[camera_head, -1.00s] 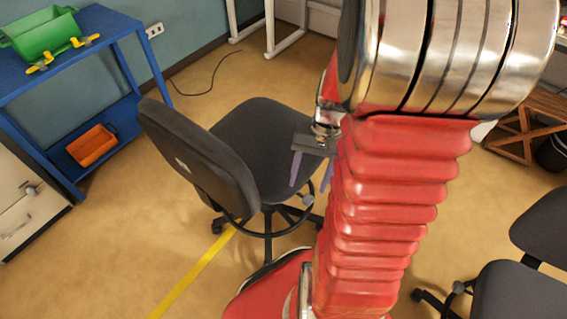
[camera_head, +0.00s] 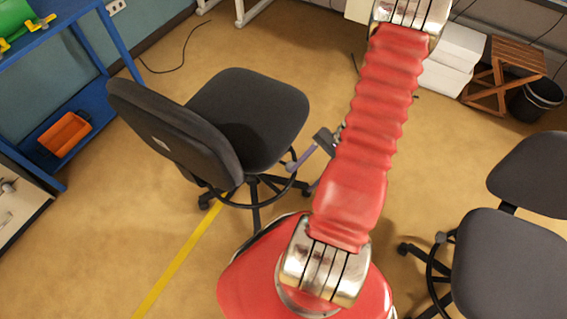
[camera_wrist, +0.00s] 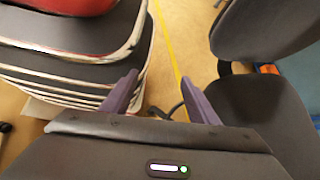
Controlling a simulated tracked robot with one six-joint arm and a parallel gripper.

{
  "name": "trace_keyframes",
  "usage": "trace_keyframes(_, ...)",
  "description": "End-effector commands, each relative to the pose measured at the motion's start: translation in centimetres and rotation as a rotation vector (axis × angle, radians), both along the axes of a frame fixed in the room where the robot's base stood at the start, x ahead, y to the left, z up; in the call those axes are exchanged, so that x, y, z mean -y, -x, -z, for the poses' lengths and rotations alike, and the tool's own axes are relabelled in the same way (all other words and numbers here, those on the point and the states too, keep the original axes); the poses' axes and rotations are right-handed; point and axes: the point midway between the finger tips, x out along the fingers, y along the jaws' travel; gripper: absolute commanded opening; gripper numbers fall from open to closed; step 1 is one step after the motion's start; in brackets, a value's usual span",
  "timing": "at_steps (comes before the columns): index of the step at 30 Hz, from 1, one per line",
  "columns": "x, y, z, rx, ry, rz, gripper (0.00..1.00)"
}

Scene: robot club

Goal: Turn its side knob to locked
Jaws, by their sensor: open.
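The dark office chair (camera_head: 255,110) stands at the middle of the head view, its backrest to the left; its seat also shows in the wrist view (camera_wrist: 262,108). A small grey side knob (camera_head: 291,167) seems to sit below the seat's near right edge. My gripper (camera_head: 304,160) is beside it, partly hidden behind my arm, so contact cannot be told. In the wrist view my gripper (camera_wrist: 160,77) is open, fingers apart, with only a dark, unclear part of the chair between them. The knob's setting is too small to read.
A second dark chair (camera_head: 510,260) stands at the right. A blue shelf (camera_head: 70,65) with an orange bin (camera_head: 64,134) is at the left. A wooden stool (camera_head: 505,75) and black bin (camera_head: 537,98) stand at the back right. A yellow floor line (camera_head: 185,262) runs past the chair.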

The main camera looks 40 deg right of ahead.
Motion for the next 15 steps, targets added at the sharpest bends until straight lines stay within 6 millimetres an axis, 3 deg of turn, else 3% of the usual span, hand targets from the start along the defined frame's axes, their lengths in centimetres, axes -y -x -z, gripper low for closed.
trace_keyframes(15,0.3,0.9,8.7,0.015,-0.304,0.388,0.54)
